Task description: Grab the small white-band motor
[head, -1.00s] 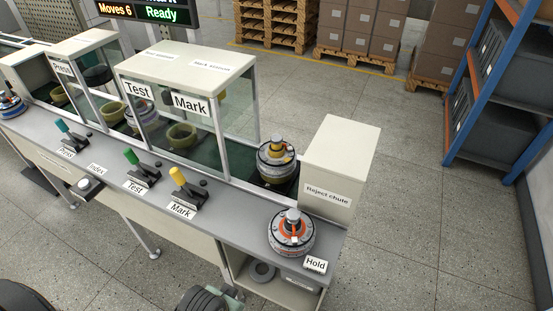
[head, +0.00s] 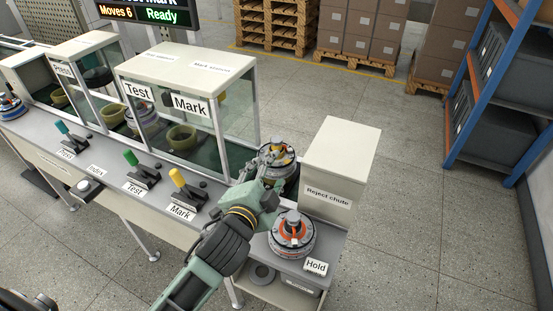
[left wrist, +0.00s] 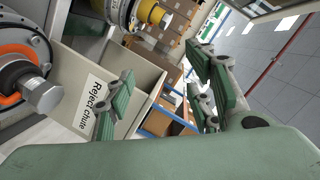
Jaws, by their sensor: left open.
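A motor with a yellow-orange top and a pale band (head: 278,152) stands at the end of the conveyor, beside the reject chute; its lower part is partly hidden by my gripper. It shows at the top of the left wrist view (left wrist: 150,14). A second motor with an orange ring and silver shaft (head: 292,236) stands on the Hold spot, and also shows at the left of the left wrist view (left wrist: 38,92). I cannot tell the motors' sizes surely. My left gripper (head: 264,188) is open, close in front of the yellow-topped motor; its spread fingers (left wrist: 160,95) show nothing between them. My right gripper is not in view.
The reject chute box (head: 342,165) stands right of the gripper. The glass Test and Mark enclosure (head: 188,105) is to the left. Coloured levers (head: 186,188) line the front ledge. Another motor (head: 10,106) is at the far left.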

